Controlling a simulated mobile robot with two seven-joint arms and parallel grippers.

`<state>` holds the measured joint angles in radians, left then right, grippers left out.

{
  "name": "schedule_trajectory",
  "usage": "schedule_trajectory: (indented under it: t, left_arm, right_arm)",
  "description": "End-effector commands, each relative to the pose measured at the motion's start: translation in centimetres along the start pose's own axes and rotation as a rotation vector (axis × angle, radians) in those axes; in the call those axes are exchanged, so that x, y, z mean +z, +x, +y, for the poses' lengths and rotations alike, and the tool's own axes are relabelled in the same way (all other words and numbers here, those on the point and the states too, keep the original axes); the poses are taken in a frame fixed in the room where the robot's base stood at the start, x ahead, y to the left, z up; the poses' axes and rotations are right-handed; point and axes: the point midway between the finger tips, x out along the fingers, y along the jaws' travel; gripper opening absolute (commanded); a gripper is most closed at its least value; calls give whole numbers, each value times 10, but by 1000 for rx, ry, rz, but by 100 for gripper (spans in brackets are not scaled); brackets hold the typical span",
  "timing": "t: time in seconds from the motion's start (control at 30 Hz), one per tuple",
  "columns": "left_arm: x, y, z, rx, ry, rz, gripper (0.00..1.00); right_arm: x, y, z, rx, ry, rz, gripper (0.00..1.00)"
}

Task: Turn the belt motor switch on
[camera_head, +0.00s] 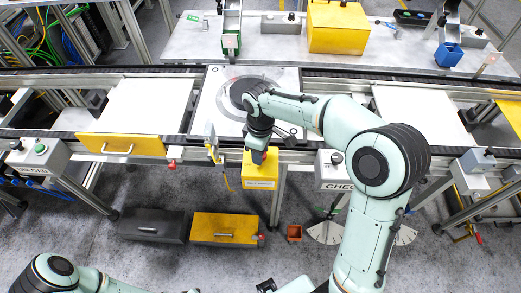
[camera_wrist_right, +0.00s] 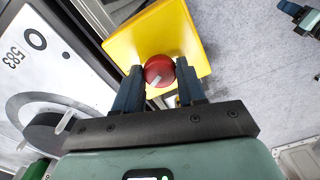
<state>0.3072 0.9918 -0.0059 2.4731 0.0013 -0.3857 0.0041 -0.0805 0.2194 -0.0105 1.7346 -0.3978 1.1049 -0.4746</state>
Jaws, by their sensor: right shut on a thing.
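The belt motor switch is a yellow box (camera_head: 260,172) with a red rotary knob, mounted on the front of the conveyor frame. In the right wrist view the yellow box (camera_wrist_right: 185,30) is close ahead, and the red knob (camera_wrist_right: 158,70) with its pale pointer bar sits between the fingers. My right gripper (camera_head: 261,154) reaches down to the box from above in the head view. Its two dark fingers (camera_wrist_right: 160,76) are shut on the knob's sides in the wrist view. My left arm shows at the lower left, but its gripper is not clearly visible.
The conveyor (camera_head: 340,78) runs across behind the box, with a round-disc pallet (camera_head: 212,110) just behind it. A grey button box (camera_head: 38,158) is at left and a CHECK box (camera_head: 331,170) at right. Drawers (camera_head: 225,230) are below.

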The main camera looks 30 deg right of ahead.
Motion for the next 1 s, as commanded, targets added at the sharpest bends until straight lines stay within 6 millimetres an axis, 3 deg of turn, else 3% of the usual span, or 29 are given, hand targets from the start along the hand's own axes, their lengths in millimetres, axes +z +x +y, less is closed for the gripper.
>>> schedule_trajectory:
  t: [0.5,1.0]
  left_arm:
    - [0,0,0,0,0,0,43]
    - [0,0,0,0,0,0,43]
  right_arm:
    - [0,-1,0,2,376,2,9]
    - [0,-1,1,2,470,2,9]
